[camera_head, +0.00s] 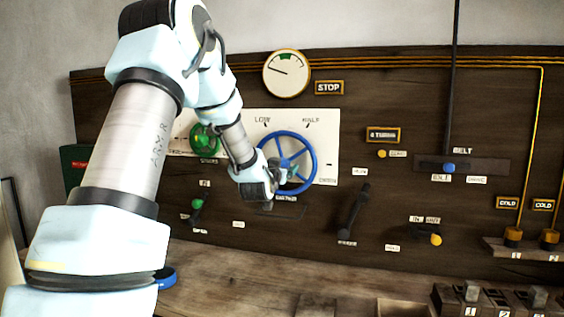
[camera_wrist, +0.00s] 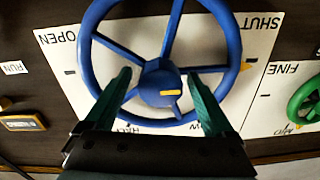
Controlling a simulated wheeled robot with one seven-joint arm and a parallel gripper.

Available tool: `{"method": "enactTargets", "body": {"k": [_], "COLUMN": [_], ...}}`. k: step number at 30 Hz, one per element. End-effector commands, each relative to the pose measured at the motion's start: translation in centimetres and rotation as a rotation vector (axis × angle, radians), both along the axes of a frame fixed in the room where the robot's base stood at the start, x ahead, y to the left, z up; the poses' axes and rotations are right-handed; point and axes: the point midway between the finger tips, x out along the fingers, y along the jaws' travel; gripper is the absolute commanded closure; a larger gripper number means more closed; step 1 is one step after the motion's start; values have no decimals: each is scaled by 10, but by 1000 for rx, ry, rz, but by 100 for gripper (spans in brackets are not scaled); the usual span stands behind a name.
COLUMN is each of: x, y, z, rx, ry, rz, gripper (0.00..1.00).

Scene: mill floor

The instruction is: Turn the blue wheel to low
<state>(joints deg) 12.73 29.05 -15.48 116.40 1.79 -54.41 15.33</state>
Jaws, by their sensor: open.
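The blue wheel (camera_head: 313,150) is mounted on a white plate on the dark panel. It has several spokes and a round hub with a yellow mark; the wheel fills the middle of the wrist view (camera_wrist: 88,62). A yellow pointer (camera_wrist: 246,66) at its rim lies near the SHUT side. The LOW label (camera_head: 262,120) is above the wheel at left, with HALF (camera_head: 311,121) at right. My gripper (camera_wrist: 158,76) is open and in front of the wheel, its green fingers on either side of the hub. I cannot tell whether they touch it.
A green wheel (camera_head: 205,138) is to the left, partly behind my arm. A black lever (camera_head: 353,212) and a green-knobbed lever (camera_head: 197,204) are below. A gauge (camera_head: 287,73) is above. A blue-knobbed belt slider (camera_head: 449,168) is at right. The wooden bench (camera_head: 240,270) lies below.

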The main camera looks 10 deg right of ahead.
Motion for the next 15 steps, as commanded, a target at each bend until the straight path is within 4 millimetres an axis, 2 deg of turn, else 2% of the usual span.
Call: {"method": "enactTargets", "body": {"k": [11, 15], "x": [6, 6], "y": [-3, -3], "z": [0, 0], "rx": [0, 0], "ry": [0, 0], "rz": [0, 0], "gripper": [11, 25]}}
